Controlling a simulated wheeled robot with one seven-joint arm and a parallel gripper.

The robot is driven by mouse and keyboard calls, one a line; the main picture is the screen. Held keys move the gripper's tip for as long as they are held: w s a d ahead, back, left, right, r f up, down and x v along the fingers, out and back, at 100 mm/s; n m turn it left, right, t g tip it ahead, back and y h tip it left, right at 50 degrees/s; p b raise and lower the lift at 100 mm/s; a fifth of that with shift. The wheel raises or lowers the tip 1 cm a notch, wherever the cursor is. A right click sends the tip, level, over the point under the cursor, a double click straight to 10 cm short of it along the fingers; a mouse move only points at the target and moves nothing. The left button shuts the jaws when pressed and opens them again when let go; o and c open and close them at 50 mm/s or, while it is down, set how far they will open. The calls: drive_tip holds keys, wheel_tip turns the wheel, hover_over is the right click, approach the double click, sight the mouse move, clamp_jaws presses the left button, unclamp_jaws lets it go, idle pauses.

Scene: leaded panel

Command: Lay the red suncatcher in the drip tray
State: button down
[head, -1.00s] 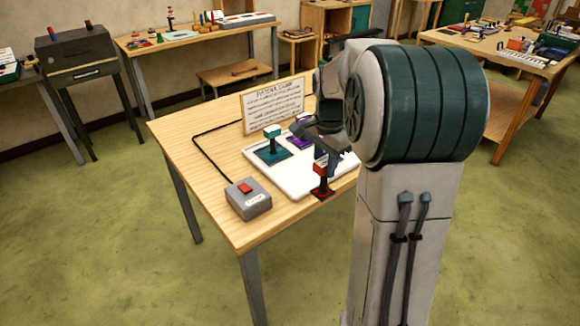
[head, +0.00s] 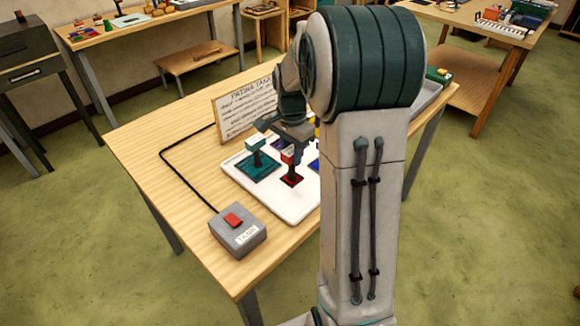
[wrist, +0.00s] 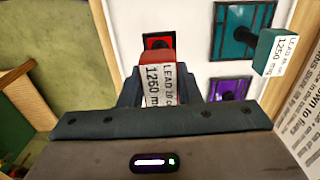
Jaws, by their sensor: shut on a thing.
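The red suncatcher (head: 291,181) is a small dark-framed red panel with a red-topped grip and a white label. It is upright over the front part of a white tray (head: 243,190); I cannot tell if it touches the tray. My gripper (head: 290,143) is shut on its grip from above. In the wrist view, the gripper fingers (wrist: 160,92) flank the labelled block, which reads LEAD and 1260 mg, and the red panel (wrist: 158,41) shows beyond it. A grey tray (head: 432,92) is partly hidden behind my arm. I cannot tell which is the drip tray.
A teal suncatcher (head: 256,166) with an upright grip lies left of the red one in the white tray. A purple one (wrist: 231,89) lies close by. A lettered card (head: 240,108) stands behind. A grey switch box (head: 238,233) with a red button and a cable sits front left.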

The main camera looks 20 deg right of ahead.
sight(292, 178)
drive_tip(key=shift+f+p, duration=0.3)
drive_tip(key=shift+f, duration=2.05)
drive_tip(key=shift+f, duration=0.2)
drive_tip(key=c, duration=1.1)
unclamp_jaws()
drive_tip(key=shift+o, duration=0.2)
